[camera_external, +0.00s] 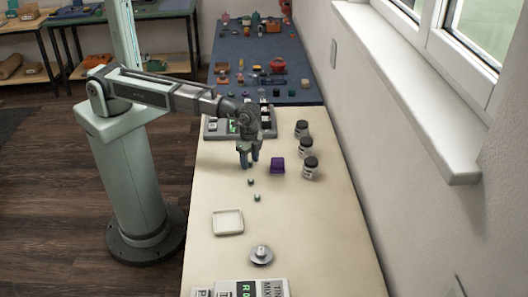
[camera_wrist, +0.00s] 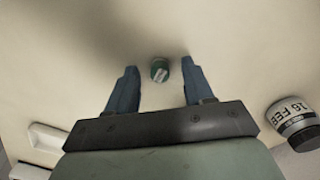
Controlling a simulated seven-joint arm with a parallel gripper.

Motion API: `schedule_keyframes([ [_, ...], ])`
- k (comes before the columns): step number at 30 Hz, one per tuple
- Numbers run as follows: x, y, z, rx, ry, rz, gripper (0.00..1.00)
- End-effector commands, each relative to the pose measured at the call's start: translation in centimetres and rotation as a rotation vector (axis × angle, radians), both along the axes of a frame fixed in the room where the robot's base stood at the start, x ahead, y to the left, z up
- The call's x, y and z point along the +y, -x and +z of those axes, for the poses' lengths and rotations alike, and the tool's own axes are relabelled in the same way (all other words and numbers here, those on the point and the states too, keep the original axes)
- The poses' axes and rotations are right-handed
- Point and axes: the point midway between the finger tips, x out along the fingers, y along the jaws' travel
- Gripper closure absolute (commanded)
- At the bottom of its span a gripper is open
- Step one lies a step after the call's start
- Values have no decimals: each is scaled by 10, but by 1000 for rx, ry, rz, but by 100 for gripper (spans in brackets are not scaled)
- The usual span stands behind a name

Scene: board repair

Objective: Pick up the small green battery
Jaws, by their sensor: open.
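Two small green cylinders lie on the cream table in the external view, one nearer my gripper (camera_external: 250,182) and one a little closer to the camera (camera_external: 257,198). My gripper (camera_external: 248,164) points down over the table, just beyond both in that view. In the wrist view one green battery (camera_wrist: 159,70) with a pale label shows between the tips of the two blue fingers, with clear gaps on both sides. The fingers are apart and empty. I cannot tell which of the two cylinders this is, nor the exact height of the fingertips above the table.
A purple box (camera_external: 277,166) stands close to the right of my gripper. Several labelled jars (camera_external: 305,147) stand farther right; one (camera_wrist: 297,122) shows in the wrist view. A shallow white tray (camera_external: 228,233) and a round metal piece (camera_external: 261,255) lie nearer the camera.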

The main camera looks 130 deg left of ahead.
Motion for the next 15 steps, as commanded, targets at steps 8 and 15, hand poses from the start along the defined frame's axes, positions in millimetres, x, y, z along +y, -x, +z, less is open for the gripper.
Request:
schedule_keyframes([
  [8,0,0,0,0,0,0,70],
  [15,0,0,0,0,0,0,93],
])
